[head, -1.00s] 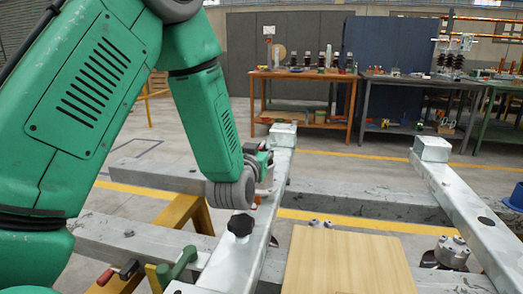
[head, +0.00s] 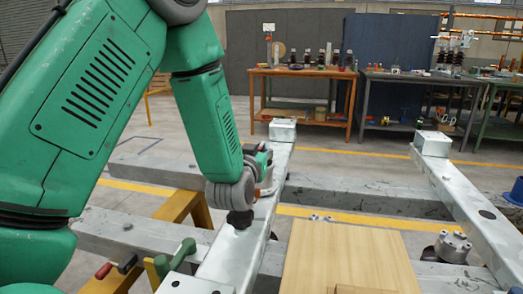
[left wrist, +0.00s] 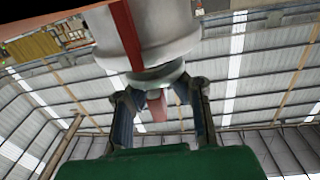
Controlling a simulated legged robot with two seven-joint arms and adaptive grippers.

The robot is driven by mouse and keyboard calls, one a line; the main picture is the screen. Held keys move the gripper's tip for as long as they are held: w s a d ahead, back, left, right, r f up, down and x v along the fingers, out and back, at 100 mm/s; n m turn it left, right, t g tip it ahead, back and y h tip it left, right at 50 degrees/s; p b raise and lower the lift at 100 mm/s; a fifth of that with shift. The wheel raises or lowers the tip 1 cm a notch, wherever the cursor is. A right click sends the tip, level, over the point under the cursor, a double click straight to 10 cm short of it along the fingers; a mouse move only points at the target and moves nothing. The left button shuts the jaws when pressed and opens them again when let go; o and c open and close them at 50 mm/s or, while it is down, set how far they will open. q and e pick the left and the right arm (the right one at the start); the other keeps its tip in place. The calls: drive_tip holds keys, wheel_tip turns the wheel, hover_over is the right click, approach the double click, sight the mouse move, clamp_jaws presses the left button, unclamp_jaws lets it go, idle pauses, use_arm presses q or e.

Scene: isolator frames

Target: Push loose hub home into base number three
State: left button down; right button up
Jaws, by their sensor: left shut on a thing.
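My left gripper (head: 264,164) is at the far side of my wrist, over the near-left metal beam (head: 240,258). In the left wrist view its two fingers (left wrist: 160,98) are closed about the narrow collar of a pale round hub (left wrist: 172,30) with a red stripe. The hub shows only as a small pale piece (head: 268,180) in the head view, mostly hidden by my wrist. A black round piece (head: 239,220) sits on the beam just below my wrist, its top partly covered. I cannot tell which base is number three, or whether the hub touches it. My right gripper is not in view.
A wooden board (head: 350,258) lies at the lower middle. A right-hand beam (head: 465,195) carries a dark round spot (head: 487,214); a grey bolted flange (head: 453,247) stands beside it. Workbenches (head: 305,75) stand behind.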

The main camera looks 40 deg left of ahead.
use_arm(q)
drive_tip(key=shift+f, duration=0.15)
drive_tip(key=c, duration=1.5)
unclamp_jaws()
drive_tip(key=shift+c, duration=0.2)
drive_tip(key=shift+d+f, duration=0.1)
drive_tip(key=shift+f, duration=0.05)
wheel_tip(320, 180, up, 10)
drive_tip(key=shift+r, duration=0.1)
